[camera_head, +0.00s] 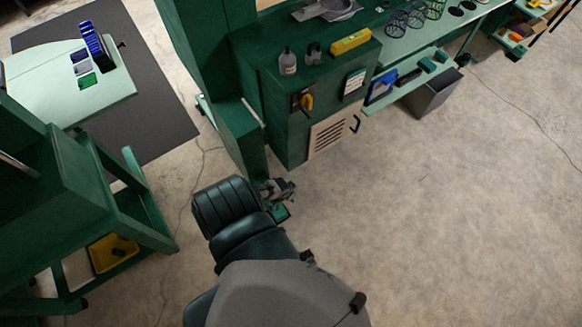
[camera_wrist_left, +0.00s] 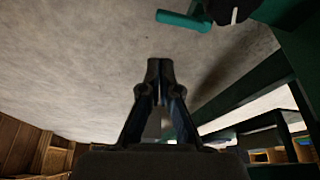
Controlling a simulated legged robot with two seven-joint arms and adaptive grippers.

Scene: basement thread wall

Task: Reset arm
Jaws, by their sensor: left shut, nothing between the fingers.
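My left gripper (camera_wrist_left: 160,68) is in the middle of the left wrist view. Its dark fingers come together at the tips, with nothing between them. Bare concrete floor lies behind the fingertips. In the head view my arm reaches up from the bottom centre, with a small dark gripper shape (camera_head: 277,190) at its end, just below the green machine. That shape is too small to read its fingers. My right gripper does not show in a way I can make out.
A green cabinet (camera_head: 332,133) with a bottle (camera_head: 287,62) and yellow block (camera_head: 350,41) on top stands ahead. A green frame (camera_head: 130,215) with a yellow bin (camera_head: 112,253) is at left. A teal cylinder (camera_wrist_left: 184,20) shows in the wrist view. Floor (camera_head: 440,220) is clear at right.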

